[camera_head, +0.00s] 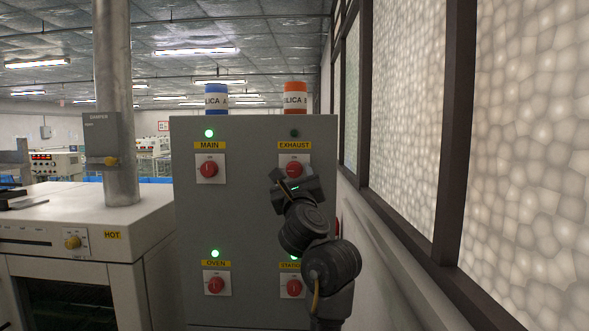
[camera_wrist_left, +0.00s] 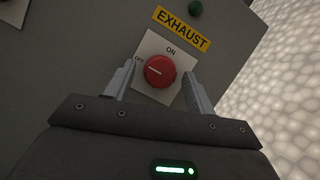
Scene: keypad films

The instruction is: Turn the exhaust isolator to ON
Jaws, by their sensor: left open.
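The exhaust isolator is a red round knob (camera_head: 295,168) on a white plate under a yellow EXHAUST label (camera_head: 295,145). In the left wrist view the knob (camera_wrist_left: 159,71) has a white mark pointing left, toward OFF; ON is printed above it. The lamp (camera_wrist_left: 195,7) above it is dark green and unlit, also in the head view (camera_head: 294,133). My left gripper (camera_head: 284,182) is in front of the knob's lower part. Its open fingers (camera_wrist_left: 158,80) stand on either side of the knob, with visible gaps. My right gripper is not in view.
The grey cabinet also has MAIN (camera_head: 209,169), OVEN (camera_head: 216,285) and a partly hidden fourth switch (camera_head: 292,286); their lamps are lit green. Two silica jars (camera_head: 216,98) (camera_head: 295,98) stand on top. An oven (camera_head: 80,235) is left; a window wall (camera_head: 405,120) is close right.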

